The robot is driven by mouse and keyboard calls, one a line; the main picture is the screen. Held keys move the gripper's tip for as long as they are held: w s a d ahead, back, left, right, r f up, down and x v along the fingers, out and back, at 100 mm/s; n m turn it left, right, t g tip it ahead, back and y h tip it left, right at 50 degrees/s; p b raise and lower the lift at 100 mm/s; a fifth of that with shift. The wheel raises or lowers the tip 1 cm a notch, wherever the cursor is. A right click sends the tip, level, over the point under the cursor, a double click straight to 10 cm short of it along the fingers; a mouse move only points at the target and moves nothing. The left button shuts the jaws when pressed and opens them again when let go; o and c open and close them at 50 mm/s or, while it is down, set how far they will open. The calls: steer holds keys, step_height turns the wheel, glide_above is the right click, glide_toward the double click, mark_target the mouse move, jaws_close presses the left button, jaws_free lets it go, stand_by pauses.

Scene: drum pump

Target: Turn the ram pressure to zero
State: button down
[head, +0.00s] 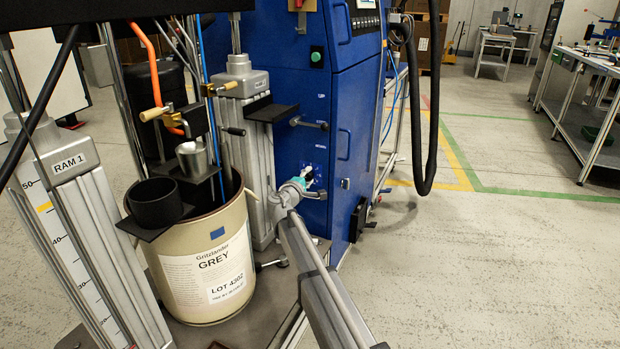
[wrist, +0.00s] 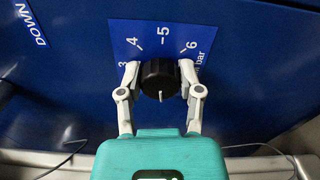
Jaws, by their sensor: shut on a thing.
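A round black knob (wrist: 160,78) is on a blue dial plate in the wrist view. White figures 3, 4, 5 and 6 and the word bar show around its upper side. A small white mark shows at the knob's lower edge; other figures are hidden. My gripper (wrist: 159,74) is shut on the knob, one pale finger on each side. In the head view my gripper (head: 306,180) is at the lower front of the blue cabinet (head: 345,110), and it mostly hides the knob there.
A DOWN label (wrist: 30,24) is left of the dial. A lever handle (head: 309,124) sticks out above my gripper. A drum labelled GREY (head: 205,270) and a column marked RAM 1 (head: 70,165) stand left. The floor at right is open, with a bench (head: 590,75) beyond.

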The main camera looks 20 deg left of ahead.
steer(key=n, duration=0.3)
steer(key=shift+n, duration=2.3)
steer(key=shift+c, duration=1.3)
jaws_free()
steer(key=s, duration=0.7)
steer(key=shift+s+a, duration=0.25)
steer(key=shift+a, duration=0.1)
